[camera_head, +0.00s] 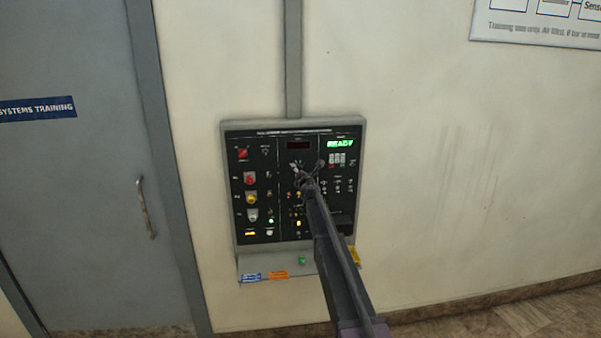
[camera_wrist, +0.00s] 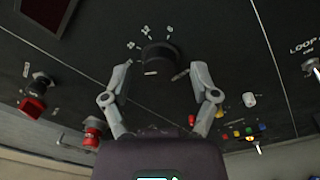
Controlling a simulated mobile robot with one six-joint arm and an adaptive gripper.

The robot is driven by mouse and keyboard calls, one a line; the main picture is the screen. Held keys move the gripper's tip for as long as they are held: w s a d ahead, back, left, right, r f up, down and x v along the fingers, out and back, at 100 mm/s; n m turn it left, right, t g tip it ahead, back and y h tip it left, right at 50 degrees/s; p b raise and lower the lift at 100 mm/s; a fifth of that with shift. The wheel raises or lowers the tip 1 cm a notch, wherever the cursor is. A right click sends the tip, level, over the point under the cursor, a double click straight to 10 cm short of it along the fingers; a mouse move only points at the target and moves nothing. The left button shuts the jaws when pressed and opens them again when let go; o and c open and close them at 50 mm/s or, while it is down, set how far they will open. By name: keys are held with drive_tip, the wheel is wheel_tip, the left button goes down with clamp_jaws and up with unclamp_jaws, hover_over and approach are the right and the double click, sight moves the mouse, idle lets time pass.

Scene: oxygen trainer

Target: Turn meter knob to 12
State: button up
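The meter knob (camera_wrist: 158,57) is a round black knob with small white marks around its far side in the wrist view. My gripper (camera_wrist: 158,74) is open, with one finger to the left and one to the right of the knob. The fingertips look apart from the knob's sides, and I cannot tell their depth. In the head view my gripper (camera_head: 308,166) is in front of the middle section of the black control panel (camera_head: 268,215). The knob is too small to read there. Its set number is not legible in either view.
Red knobs (camera_wrist: 92,132) stand left of my gripper in the wrist view, and small coloured buttons (camera_wrist: 237,133) stand at right. In the head view a dark display (camera_head: 298,146) and a green READY display (camera_head: 340,143) sit above. A grey door (camera_head: 75,190) is at left.

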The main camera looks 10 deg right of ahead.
clamp_jaws()
